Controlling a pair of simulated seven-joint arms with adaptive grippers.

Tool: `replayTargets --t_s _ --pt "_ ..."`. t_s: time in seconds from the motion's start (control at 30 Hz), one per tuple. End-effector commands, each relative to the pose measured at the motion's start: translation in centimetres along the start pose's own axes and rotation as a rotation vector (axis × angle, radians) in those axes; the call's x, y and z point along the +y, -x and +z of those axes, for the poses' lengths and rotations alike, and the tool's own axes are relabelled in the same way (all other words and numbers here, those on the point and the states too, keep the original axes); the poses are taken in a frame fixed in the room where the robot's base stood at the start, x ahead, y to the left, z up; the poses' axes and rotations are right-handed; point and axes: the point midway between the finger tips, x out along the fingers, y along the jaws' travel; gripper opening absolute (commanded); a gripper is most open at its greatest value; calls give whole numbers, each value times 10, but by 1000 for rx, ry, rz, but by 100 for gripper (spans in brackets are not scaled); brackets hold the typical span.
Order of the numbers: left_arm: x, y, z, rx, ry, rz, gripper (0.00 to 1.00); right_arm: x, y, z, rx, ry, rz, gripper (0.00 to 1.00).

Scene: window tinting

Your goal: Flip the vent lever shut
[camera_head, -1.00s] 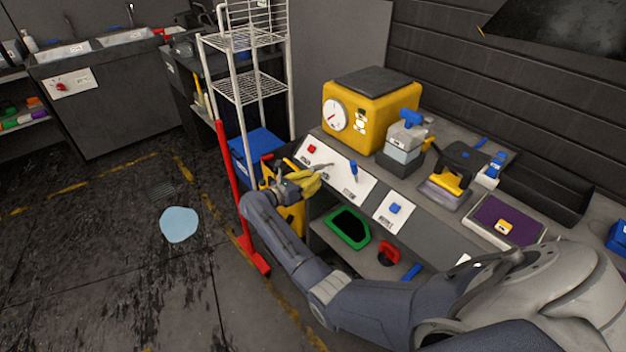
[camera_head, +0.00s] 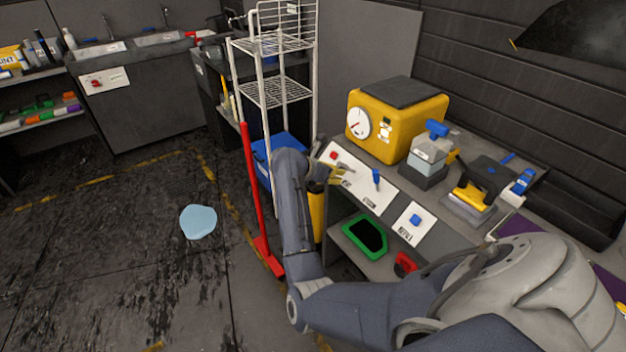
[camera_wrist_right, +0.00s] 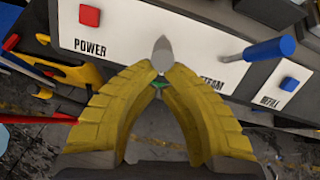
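A blue-handled lever (camera_head: 376,178) with a metal shaft sticks out of the white sloped control panel (camera_head: 352,177). It is the only lever I make out there. In the right wrist view, the lever (camera_wrist_right: 268,50) stands right of the fingertips, its handle slanting up to the right. The label by it is partly covered and seems to read STEAM. My right gripper (camera_head: 345,168) is at the panel's left part, below the red button. In the wrist view, my right gripper's yellow fingers (camera_wrist_right: 160,72) meet at a grey tip, apart from the lever. My left gripper is out of view.
A red POWER button (camera_wrist_right: 89,16) is left of the fingertips, and a blue REFILL button (camera_wrist_right: 289,84) is right of the lever. A yellow machine (camera_head: 395,120) stands behind the panel. A wire rack (camera_head: 262,90) and red pole (camera_head: 251,190) stand left of my arm.

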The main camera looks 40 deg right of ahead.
Motion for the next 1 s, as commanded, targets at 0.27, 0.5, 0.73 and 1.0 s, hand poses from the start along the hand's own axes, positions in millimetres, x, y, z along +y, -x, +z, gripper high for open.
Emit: replayTargets --t_s 0.27,0.5,0.73,1.0 --pt "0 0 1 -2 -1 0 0 -15 -6 24 187 -22 21 0" --pt "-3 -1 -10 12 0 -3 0 -17 -7 36 181 -22 20 0" --pt "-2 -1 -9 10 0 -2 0 -18 -8 42 180 -20 19 0" --pt "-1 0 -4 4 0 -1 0 -19 -8 44 180 -20 19 0"
